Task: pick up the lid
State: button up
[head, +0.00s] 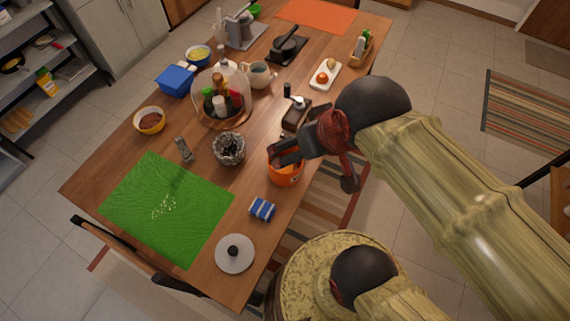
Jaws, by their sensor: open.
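The lid is fully visible.
A blue-and-white sponge (262,208) lies between the lid and the orange pot. A green mat (140,222) is left of the lid. A dark wire bowl (229,148) and a glass dome over bottles (222,95) stand further back. A chair (130,262) stands at the left edge.

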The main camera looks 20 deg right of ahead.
aim_at(235, 252)
jog(key=u, duration=0.45)
jog(key=k+u, duration=0.15)
jog(key=u, duration=0.7)
jog(key=l+z, duration=0.1)
jog(key=z, duration=0.25)
jog(key=k+l+z, duration=0.1)
jog(key=z, duration=0.2)
jog(key=l+z, duration=0.2)
jog(key=z, duration=0.15)
jog(key=k+j+u, duration=0.1)
jog(key=u, duration=0.4)
jog(key=k+j+u, duration=0.15)
jog(key=u, duration=0.35)
jog(key=k+j, duration=0.05)
